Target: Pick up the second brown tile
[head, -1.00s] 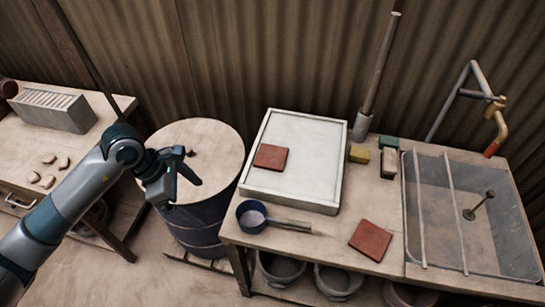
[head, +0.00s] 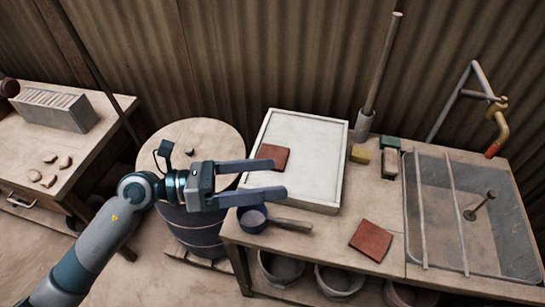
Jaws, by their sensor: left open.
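One brown tile (head: 274,158) lies on the white tray-like board (head: 320,163) on the bench. Another brown tile (head: 370,241) lies flat on the bench top, near its front edge. My left gripper (head: 280,178) is open and empty, its two fingers pointing right. The tile on the bench is well to the right of the gripper. My right gripper is not in view.
A blue ladle-like pan (head: 290,227) lies on the bench below the gripper. A drum (head: 200,135) stands left of the bench.

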